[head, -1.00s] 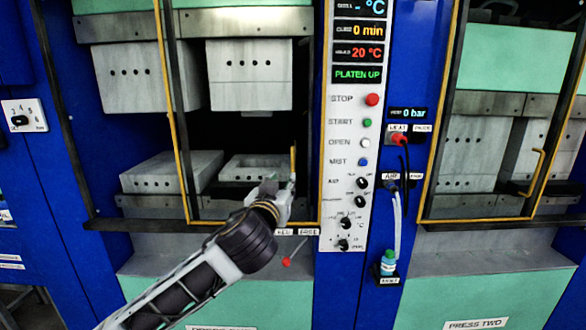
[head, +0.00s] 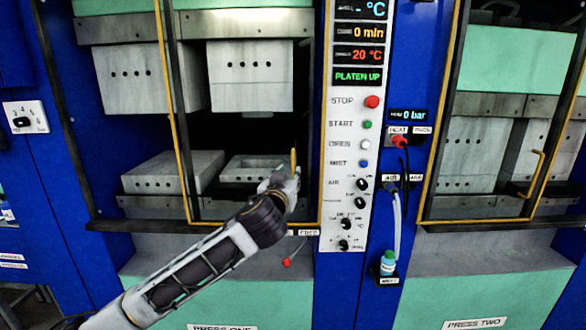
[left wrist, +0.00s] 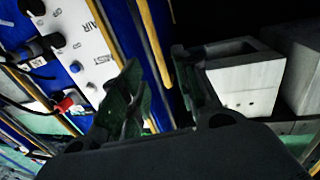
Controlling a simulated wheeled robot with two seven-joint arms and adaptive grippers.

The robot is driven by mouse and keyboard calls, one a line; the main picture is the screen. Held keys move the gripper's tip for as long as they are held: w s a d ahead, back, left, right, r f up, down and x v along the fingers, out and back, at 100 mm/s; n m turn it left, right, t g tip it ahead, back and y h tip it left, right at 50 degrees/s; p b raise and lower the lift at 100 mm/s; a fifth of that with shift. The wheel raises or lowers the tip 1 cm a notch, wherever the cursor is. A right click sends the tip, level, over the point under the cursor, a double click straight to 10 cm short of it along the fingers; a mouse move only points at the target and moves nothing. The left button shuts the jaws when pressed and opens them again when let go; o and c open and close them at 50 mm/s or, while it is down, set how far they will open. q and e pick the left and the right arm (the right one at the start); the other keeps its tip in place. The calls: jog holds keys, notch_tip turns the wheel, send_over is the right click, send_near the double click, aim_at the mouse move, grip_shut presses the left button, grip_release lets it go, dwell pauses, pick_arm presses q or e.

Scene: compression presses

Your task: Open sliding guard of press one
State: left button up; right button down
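The sliding guard of press one (head: 179,130) is a yellow-edged frame with dark bars. It stands across the right part of the press opening, beside the control panel. Its short upright yellow handle (head: 293,160) is near its right edge. My left gripper (head: 287,178) is at the handle's lower part and partly covers it. In the left wrist view my left gripper (left wrist: 157,56) has its two fingers apart, with a yellow bar (left wrist: 154,45) showing in the gap. I cannot tell whether either finger touches the handle. My right gripper is not in view.
The control panel (head: 346,190) with knobs and buttons is just right of the guard. Inside press one are grey mould blocks (head: 173,172) below and others above. Press two's guard, with its handle (head: 538,172), is at the right. A red-tipped lever (head: 287,263) hangs below my gripper.

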aim_at(293, 169)
pick_arm(q)
jog(key=shift+w+d+p, duration=0.2)
jog(key=shift+w+p, duration=0.05)
jog(key=shift+w, duration=0.9)
jog(key=shift+w+d+p, duration=0.2)
jog(key=shift+w+d, duration=0.05)
jog(key=shift+w, duration=0.85)
jog(key=shift+w+d+p, duration=0.2)
jog(key=shift+w+p, duration=0.05)
jog(key=shift+w, duration=0.9)
grip_shut()
